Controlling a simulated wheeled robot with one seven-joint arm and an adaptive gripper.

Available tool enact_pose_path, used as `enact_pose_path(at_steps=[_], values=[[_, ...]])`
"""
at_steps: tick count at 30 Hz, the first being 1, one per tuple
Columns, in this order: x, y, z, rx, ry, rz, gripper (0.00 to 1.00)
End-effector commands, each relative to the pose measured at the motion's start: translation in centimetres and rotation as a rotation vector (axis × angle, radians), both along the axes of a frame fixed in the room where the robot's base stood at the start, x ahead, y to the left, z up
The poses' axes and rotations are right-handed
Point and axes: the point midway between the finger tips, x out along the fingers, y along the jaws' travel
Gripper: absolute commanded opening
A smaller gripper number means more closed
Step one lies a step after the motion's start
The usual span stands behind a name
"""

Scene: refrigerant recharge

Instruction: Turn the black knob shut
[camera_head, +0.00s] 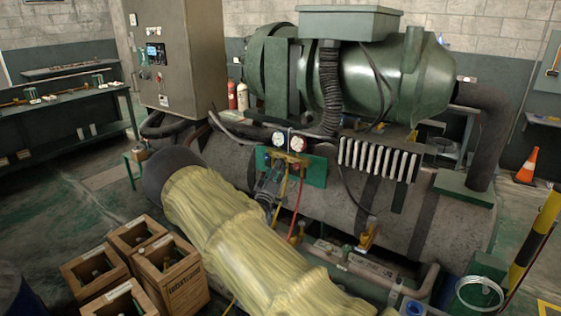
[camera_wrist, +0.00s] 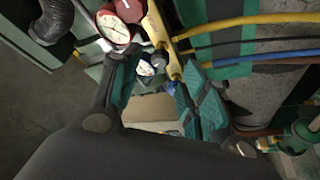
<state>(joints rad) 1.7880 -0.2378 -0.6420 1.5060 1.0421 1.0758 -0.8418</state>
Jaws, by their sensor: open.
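The gauge manifold has a red-rimmed gauge (camera_head: 298,144) and a second gauge (camera_head: 280,138), in front of a green panel on the large grey vessel. In the wrist view, the red-rimmed gauge (camera_wrist: 114,24) is at the top, beside the yellow manifold body (camera_wrist: 158,32). My gripper (camera_head: 268,185) is below the gauges. In the wrist view, my gripper (camera_wrist: 157,90) has its green-padded fingers spread, with nothing held between them. I cannot make out the black knob for certain in either view.
Yellow, blue and dark hoses (camera_wrist: 265,46) cross the wrist view's right side. A red hose (camera_head: 297,215) hangs below the manifold. A black corrugated duct (camera_head: 330,88) is above. Wooden crates (camera_head: 170,270) with bottles stand at lower left. A brass valve (camera_head: 368,235) is to the right.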

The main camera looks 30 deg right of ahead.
Motion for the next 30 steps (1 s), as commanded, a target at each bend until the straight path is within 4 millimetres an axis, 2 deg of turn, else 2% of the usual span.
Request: enact_pose_path(at_steps=[3,9,16,25,30], values=[[1.2,-1.6,0.7,0.000,0.001,-0.001,0.44],[2.9,-3.5,1.2,0.001,0.000,-0.001,0.44],[3.8,-4.5,1.4,0.001,0.002,-0.001,0.44],[3.8,-4.6,1.4,0.002,0.002,-0.001,0.44],[3.8,-4.6,1.4,0.000,0.002,0.000,0.13]])
